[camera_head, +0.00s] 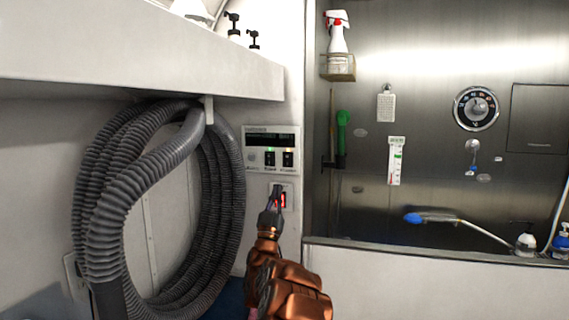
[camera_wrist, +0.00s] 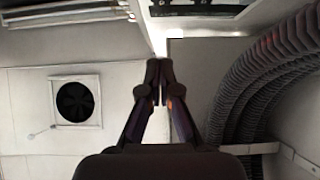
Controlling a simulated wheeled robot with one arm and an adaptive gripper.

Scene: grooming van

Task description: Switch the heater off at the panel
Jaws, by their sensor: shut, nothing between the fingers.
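The white control panel (camera_head: 271,140) is on the wall to the right of the coiled hose. It has a dark display and two dark switches, each with a small green light: a left switch (camera_head: 269,158) and a right switch (camera_head: 288,159). Their labels are too small to read. Just below is a separate plate with a red-lit switch (camera_head: 284,200). I cannot tell which one is the heater's. My gripper (camera_head: 276,188) is shut and empty, pointing up in front of the lower plate and partly covering it. Contact cannot be told. In the wrist view its fingertips (camera_wrist: 160,90) meet.
A thick grey coiled hose (camera_head: 105,210) hangs close left of the panel, under a white shelf (camera_head: 140,65). A steel-walled tub (camera_head: 430,255) is to the right, with a spray head (camera_head: 413,218). A dark round vent (camera_wrist: 75,99) shows in the wrist view.

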